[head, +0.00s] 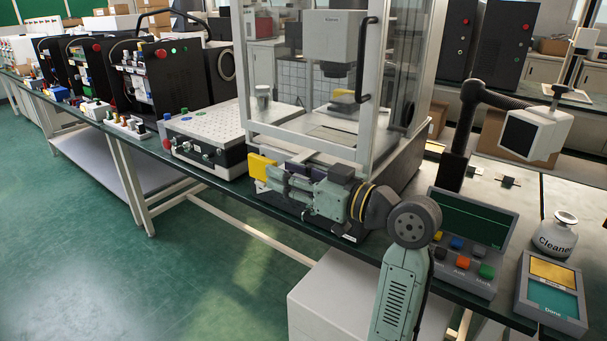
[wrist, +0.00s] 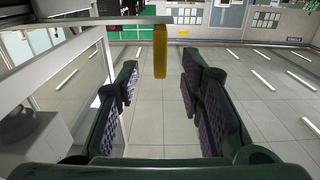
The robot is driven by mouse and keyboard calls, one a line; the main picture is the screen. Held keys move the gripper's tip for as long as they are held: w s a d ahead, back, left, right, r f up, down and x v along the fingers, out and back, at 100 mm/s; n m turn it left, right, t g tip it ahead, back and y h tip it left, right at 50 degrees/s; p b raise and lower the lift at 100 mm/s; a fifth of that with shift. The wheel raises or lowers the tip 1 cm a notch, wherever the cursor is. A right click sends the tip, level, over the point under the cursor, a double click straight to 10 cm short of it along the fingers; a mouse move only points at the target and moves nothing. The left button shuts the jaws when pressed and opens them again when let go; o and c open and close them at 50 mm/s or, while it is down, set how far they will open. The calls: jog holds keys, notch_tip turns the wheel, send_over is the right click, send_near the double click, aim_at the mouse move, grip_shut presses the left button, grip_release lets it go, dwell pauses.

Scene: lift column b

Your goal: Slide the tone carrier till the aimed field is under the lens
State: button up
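A white camera head with a dark lens (head: 337,70) hangs inside the glazed cabinet (head: 371,95), above a light stage plate. A yellow handle (head: 261,166) sticks out in front of the cabinet at my gripper's tip. In the wrist view the handle (wrist: 160,52) hangs upright from the end of a flat grey bar (wrist: 90,22), which I take to be the tone carrier. My gripper (wrist: 156,92) is open, its dark fingers on both sides of the handle with gaps visible. The carrier's fields and their position under the lens cannot be made out.
A console with coloured buttons (head: 464,255) stands at the right front, beside a tray (head: 552,285) and a cleaner bottle (head: 557,236). A perforated plate unit (head: 207,130) stands left of the cabinet. A black post (head: 460,150) carries a small screen. Open floor lies in front.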

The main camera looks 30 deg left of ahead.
aim_at(249, 159)
jog(key=a, duration=0.2)
jog(key=a+p, duration=0.1)
jog(key=a, duration=0.3)
jog(key=shift+w+a, duration=0.25)
jog(key=shift+c, duration=0.4)
grip_shut()
jog(key=shift+r, duration=0.1)
